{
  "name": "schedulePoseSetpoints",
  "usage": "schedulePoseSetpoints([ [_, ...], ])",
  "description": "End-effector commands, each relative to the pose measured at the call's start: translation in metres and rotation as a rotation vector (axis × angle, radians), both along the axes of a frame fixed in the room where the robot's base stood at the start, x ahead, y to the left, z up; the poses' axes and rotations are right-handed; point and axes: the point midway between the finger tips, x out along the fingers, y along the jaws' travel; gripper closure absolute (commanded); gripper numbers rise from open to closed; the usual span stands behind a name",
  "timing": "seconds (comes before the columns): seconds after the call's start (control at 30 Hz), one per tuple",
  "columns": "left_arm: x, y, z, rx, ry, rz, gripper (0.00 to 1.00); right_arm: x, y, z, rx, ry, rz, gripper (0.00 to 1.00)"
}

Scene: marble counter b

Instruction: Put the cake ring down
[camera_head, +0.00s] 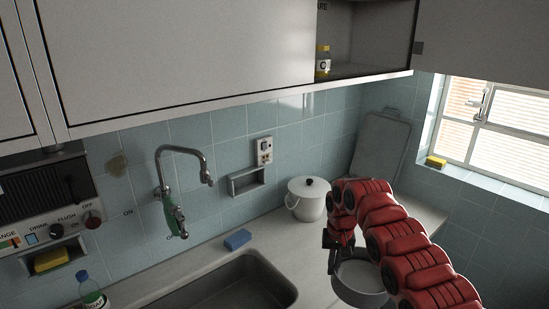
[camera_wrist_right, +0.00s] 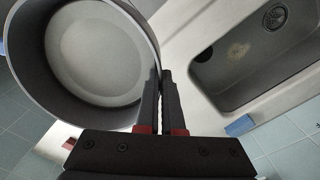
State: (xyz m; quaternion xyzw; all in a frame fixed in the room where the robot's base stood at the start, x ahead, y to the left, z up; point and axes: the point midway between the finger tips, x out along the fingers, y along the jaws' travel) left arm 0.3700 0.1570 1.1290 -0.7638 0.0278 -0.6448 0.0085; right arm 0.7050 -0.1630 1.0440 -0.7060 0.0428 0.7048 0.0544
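The cake ring (camera_head: 355,296) is a dark grey round ring with a tall wall, low in the camera_head view over the counter, right of the sink. My right gripper (camera_head: 334,262) is shut on the left side of its wall. In the right wrist view the ring (camera_wrist_right: 30,70) fills the upper left, with its edge at the closed fingers (camera_wrist_right: 163,85) and a pale surface showing through its opening. The ring looks roughly level; I cannot tell whether it touches the counter. My left gripper is not in view.
The sink (camera_head: 235,286) lies to the left, with a blue sponge (camera_head: 237,239) behind it. A white lidded pot (camera_head: 308,202) stands behind the ring. A grey board (camera_head: 381,146) leans in the corner. Bare counter (camera_head: 295,240) lies between sink and ring.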

Motion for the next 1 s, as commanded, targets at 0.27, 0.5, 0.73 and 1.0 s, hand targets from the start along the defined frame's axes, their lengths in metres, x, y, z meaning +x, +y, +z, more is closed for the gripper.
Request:
schedulePoseSetpoints([
  [0.27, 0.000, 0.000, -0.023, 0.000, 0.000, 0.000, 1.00, -0.012, -0.007, 0.033, -0.017, 0.000, 0.134, 1.00],
  [0.5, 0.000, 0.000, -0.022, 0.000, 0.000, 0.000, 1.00, -0.013, -0.006, 0.033, -0.014, 0.006, 0.140, 1.00],
  [0.73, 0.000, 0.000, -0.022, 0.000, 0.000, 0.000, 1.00, -0.012, -0.007, 0.034, -0.016, 0.002, 0.138, 1.00],
  [1.0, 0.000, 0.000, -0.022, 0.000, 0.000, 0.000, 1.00, -0.013, -0.007, 0.034, -0.016, 0.002, 0.138, 1.00],
])
